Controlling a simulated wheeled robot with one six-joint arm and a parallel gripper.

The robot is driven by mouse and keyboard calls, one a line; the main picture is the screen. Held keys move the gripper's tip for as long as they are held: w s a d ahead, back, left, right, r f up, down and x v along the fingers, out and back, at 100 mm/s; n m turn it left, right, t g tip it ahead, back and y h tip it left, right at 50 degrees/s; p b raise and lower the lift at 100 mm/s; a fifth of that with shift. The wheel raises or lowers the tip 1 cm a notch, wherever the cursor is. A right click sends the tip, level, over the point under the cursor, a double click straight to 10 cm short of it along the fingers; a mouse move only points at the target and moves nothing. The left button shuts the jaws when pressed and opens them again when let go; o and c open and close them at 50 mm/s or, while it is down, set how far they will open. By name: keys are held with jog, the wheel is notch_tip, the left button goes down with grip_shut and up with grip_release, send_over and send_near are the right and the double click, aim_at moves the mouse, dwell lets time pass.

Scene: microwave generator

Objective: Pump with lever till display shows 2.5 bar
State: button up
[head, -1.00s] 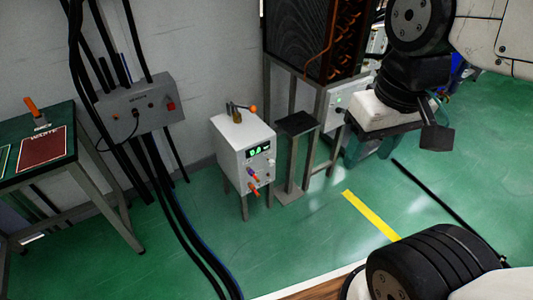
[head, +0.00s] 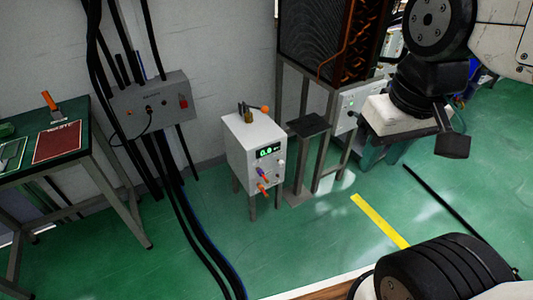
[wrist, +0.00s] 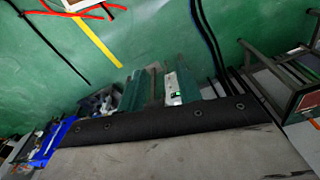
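The white pump box (head: 241,148) stands on thin legs near the wall in the head view. Its green lit display (head: 268,151) seems to read about 0.0, though the digits are small. The lever with an orange ball end (head: 265,109) sits on its top. Orange and purple handles (head: 262,181) are on its front. In the wrist view, a small green display (wrist: 175,95) shows on a pale box. My gripper (head: 452,145) hangs at the right in the head view, well apart from the pump. Its opening cannot be made out.
A green-topped table (head: 88,142) with a red booklet stands at the left. A grey wall box (head: 150,98) has cables running down to the floor. A dark stand (head: 308,125) is right of the pump. Green floor in front is mostly clear, with a yellow stripe (head: 380,221).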

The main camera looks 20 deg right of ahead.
grip_shut()
dwell(1.4)
